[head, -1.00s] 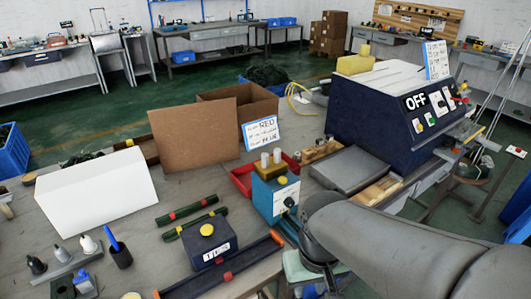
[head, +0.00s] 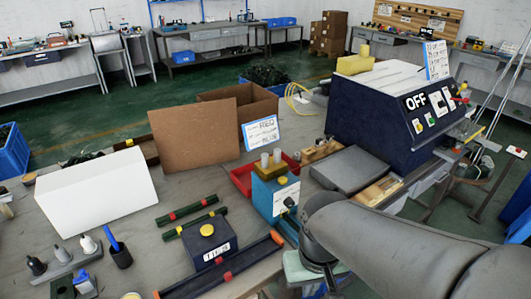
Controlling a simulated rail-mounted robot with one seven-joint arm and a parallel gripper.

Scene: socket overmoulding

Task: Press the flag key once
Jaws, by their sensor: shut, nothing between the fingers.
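No key marked as a flag can be read in the head view. A dark blue box with a round yellow button (head: 207,230) on its top and a small white number strip (head: 217,251) on its front stands at the near middle of the bench. A blue unit (head: 273,197) with a white dial panel and a yellow cap stands to its right. My grey arm (head: 420,235) reaches in from the lower right and bends down just right of the blue unit. My gripper cannot be made out; the frame's lower part and my arm hide that end.
A dark blue machine (head: 385,112) marked OFF, with several buttons, stands at the right. A red tray (head: 243,180), brown board (head: 195,137) and white box (head: 95,190) are behind. Dark bars with red bands (head: 185,208) lie near the button box. Bottles stand at left.

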